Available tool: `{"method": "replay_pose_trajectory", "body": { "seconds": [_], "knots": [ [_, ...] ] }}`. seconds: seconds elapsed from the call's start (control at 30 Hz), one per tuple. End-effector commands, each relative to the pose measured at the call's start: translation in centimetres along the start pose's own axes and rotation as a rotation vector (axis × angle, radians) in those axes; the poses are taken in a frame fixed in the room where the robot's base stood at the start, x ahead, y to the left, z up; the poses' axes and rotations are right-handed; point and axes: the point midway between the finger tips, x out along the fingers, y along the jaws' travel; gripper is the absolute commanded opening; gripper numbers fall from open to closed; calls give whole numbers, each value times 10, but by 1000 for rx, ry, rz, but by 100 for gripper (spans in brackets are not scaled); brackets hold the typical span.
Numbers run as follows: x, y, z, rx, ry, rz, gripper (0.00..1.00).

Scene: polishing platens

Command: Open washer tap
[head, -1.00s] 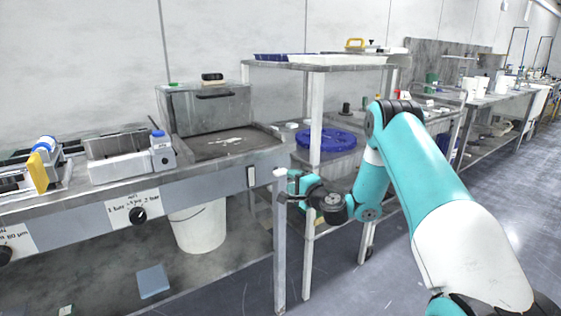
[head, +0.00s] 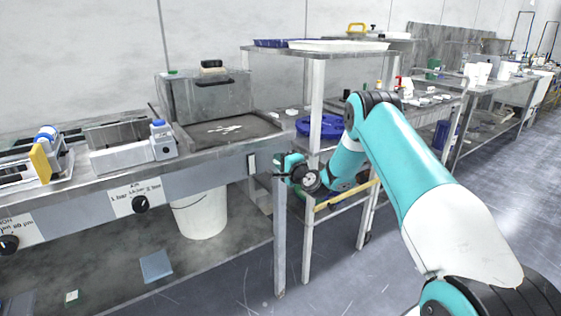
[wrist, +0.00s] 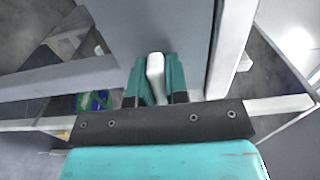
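My gripper (head: 280,168) is at the right front corner of the steel bench, its fingers pointing toward the bench. In the wrist view, the two teal fingers (wrist: 158,80) stand apart. A small pale, round-ended lever (wrist: 155,66) shows between them against a grey panel; it looks like a tap handle, and I cannot tell if the fingers touch it. In the head view, a small dark-edged upright piece (head: 252,164) sits on the bench front just left of my gripper. I cannot tell if it is the same part.
A black knob (head: 140,204) with a label is on the bench front. A white bucket (head: 201,214) stands below the bench. A shelf rack (head: 317,110) with a blue round lid (head: 322,126) stands behind my arm. Bench legs are close by; the floor at right is clear.

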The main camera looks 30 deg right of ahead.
Motion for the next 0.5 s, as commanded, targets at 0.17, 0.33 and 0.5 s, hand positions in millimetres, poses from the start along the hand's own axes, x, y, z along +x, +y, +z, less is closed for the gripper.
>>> {"method": "replay_pose_trajectory", "body": {
  "seconds": [0.17,0.33,0.5],
  "knots": [
    [0,1,0,-4,0,1,0],
    [0,2,0,-40,0,0,0],
    [0,4,0,-126,-1,0,0]
  ]
}}
